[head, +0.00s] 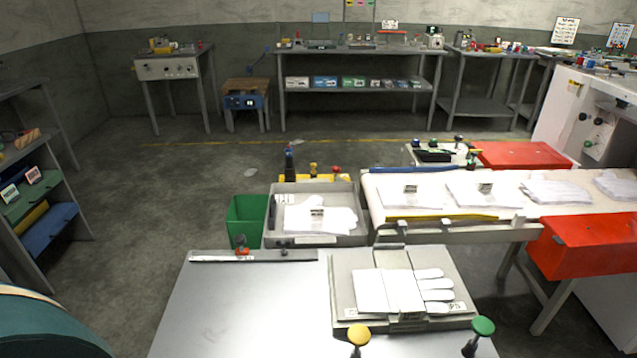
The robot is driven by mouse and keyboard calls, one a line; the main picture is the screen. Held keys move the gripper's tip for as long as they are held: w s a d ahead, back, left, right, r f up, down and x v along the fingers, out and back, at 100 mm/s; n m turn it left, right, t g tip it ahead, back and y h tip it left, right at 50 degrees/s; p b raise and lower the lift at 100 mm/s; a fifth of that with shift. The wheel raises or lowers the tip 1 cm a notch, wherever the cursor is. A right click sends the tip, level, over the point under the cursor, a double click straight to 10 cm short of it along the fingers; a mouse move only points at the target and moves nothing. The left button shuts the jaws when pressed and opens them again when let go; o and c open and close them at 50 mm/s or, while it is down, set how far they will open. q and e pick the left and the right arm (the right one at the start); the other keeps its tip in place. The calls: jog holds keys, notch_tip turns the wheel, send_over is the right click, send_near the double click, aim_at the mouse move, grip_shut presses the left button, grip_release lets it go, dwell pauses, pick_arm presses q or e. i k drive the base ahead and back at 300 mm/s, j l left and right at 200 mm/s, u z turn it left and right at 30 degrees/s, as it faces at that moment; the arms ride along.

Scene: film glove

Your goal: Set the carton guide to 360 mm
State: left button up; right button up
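A pale scale strip (225,258) runs along the far left edge of the grey metal table. A small slider with an orange-red base and a dark top (242,246) stands on this strip; it may be the carton guide. The scale's figures are too small to read, so its setting cannot be told. A small dark knob (284,252) stands on the same rail to its right. Neither of my grippers is in view.
On the metal table (235,310), a grey fixture holds a white glove (390,290). Yellow (359,335) and green (483,327) knobs stand in front. Behind are a grey tray (285,241), a green bin (245,220) and a conveyor (455,229) with gloves. The table's left part is clear.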

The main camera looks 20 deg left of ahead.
aim_at(240, 240)
jog(key=u, duration=1.35)
jog(key=i+j+u, duration=0.6)
jog(key=k+j, duration=0.05)
